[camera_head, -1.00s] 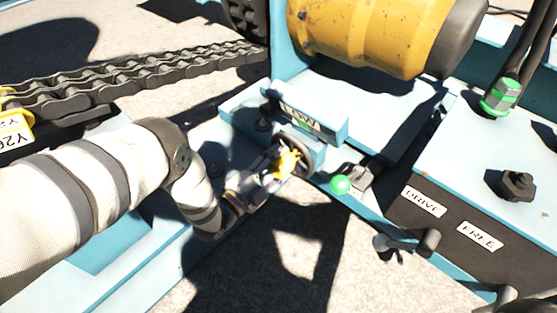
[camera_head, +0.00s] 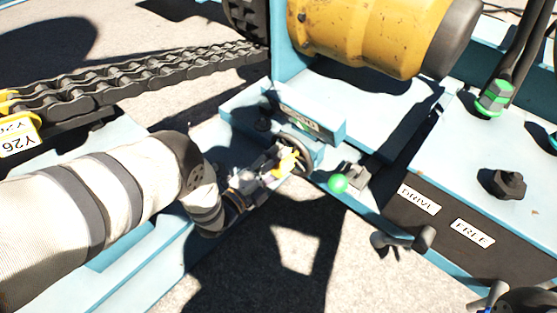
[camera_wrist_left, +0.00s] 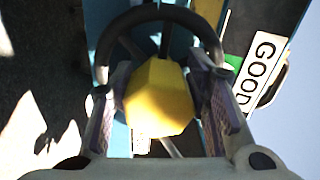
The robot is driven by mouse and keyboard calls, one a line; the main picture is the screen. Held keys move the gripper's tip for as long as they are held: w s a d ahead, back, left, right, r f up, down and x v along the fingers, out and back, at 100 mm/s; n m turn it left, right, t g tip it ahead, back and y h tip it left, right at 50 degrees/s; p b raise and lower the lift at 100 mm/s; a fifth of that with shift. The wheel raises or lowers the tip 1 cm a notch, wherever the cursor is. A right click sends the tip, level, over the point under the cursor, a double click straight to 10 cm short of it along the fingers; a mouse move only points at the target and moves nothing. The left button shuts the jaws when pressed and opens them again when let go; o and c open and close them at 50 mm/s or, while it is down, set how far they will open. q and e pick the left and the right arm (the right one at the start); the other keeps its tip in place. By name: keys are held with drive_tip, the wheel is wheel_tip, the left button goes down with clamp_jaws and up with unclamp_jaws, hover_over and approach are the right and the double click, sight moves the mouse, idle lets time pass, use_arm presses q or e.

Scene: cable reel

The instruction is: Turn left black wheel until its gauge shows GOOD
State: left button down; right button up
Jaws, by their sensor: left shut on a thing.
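The left black wheel (camera_head: 294,152) sits on the front of a light-blue housing, below a gauge window (camera_head: 300,119). My left gripper (camera_head: 285,163) is shut at the wheel, reaching in from the lower left. In the left wrist view, its two fingers (camera_wrist_left: 160,105) lie at either side of a yellow faceted piece (camera_wrist_left: 159,98) in front of the black wheel rim (camera_wrist_left: 160,12). The gauge label (camera_wrist_left: 262,70) there reads GOOD, with green beside it. A dark part at the head view's bottom right corner may be my right gripper (camera_head: 497,298); its fingers cannot be made out.
DRIVE (camera_head: 418,200) and FREE (camera_head: 472,233) labels mark a dark panel with a black handle (camera_head: 402,241). A yellow drum (camera_head: 375,35) is above. Heavy chain (camera_head: 150,75) runs at the upper left.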

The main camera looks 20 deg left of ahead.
use_arm(q)
drive_tip(key=shift+f, duration=0.15)
drive_tip(key=c, duration=0.9)
unclamp_jaws()
drive_tip(key=v, duration=1.2)
